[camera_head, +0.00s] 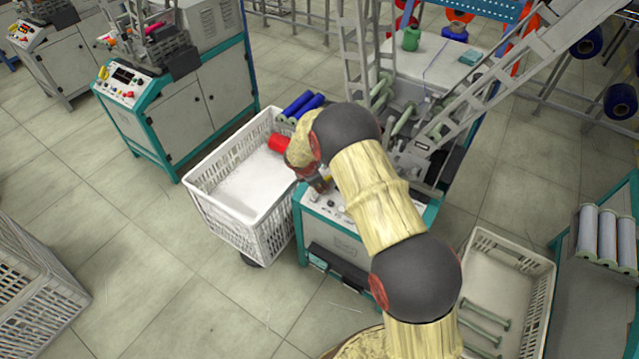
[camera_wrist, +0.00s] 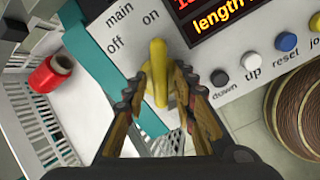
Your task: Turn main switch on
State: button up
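The main switch (camera_wrist: 158,66) is a yellow knob with a long handle on the white control panel (camera_wrist: 100,42), in the wrist view. Its upper end points up, more towards the printed word "on" than "off". My gripper (camera_wrist: 163,82) is over it, with one finger on each side of the handle. The left finger is close to the handle and a gap shows at the right finger; contact is unclear. In the head view my gripper (camera_head: 319,184) is at the panel's left part, and my arm hides the switch and much of the machine.
A white crate (camera_head: 215,200) with a red bobbin (camera_head: 279,143) stands left of the machine. Another crate (camera_head: 520,262) stands right.

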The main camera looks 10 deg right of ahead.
jog(key=shift+o, duration=0.2)
jog(key=v, duration=1.2)
dwell(0.4)
